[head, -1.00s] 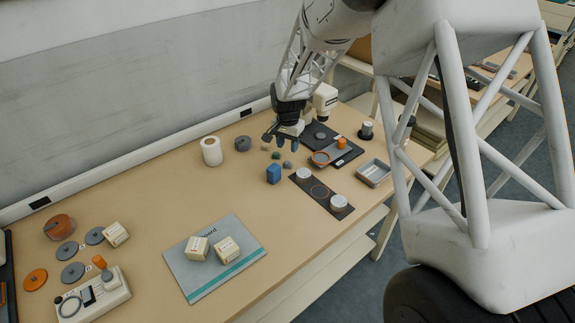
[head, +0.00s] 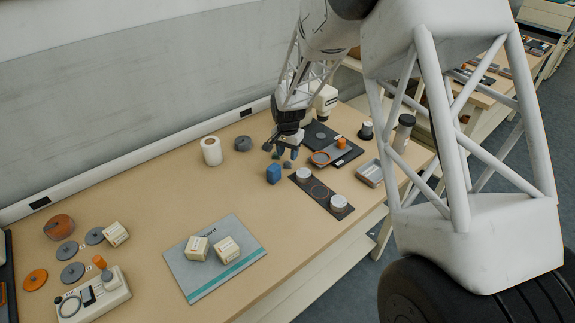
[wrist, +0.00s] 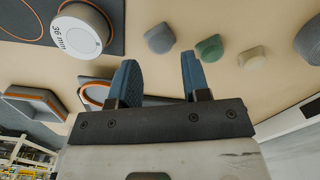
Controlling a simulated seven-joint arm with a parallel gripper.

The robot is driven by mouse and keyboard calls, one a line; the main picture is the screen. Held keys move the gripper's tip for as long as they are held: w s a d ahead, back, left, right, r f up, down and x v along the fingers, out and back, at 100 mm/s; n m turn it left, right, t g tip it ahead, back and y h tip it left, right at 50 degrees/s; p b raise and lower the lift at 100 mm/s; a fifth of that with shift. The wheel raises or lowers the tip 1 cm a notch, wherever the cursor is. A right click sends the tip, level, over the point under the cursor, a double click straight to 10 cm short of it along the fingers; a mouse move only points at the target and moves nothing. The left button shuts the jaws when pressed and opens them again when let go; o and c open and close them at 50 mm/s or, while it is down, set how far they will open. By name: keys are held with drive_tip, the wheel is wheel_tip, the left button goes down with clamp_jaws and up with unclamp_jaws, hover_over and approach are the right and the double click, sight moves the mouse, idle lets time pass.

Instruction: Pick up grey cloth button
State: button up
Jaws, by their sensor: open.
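Several small rounded buttons lie on the table under my gripper. The grey, slightly bluish one (wrist: 159,38) shows in the wrist view just beyond the fingertips, in line with the gap between them. It also shows in the head view (head: 287,164), just below the fingers. A green button (wrist: 209,48) and a beige-grey one (wrist: 251,59) lie beside it to the right in the wrist view. My gripper (wrist: 158,64) is open with nothing between its blue fingers. In the head view my gripper (head: 281,152) hangs close above the buttons and partly hides them.
A dark plate with white-topped discs (head: 338,202) and a black tray (head: 320,133) lie to the right. A white roll (head: 211,151) and a dark grey round piece (head: 243,143) stand left. The table's middle is clear.

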sight(288, 163)
drive_tip(key=shift+f, duration=2.1)
drive_tip(key=c, duration=0.7)
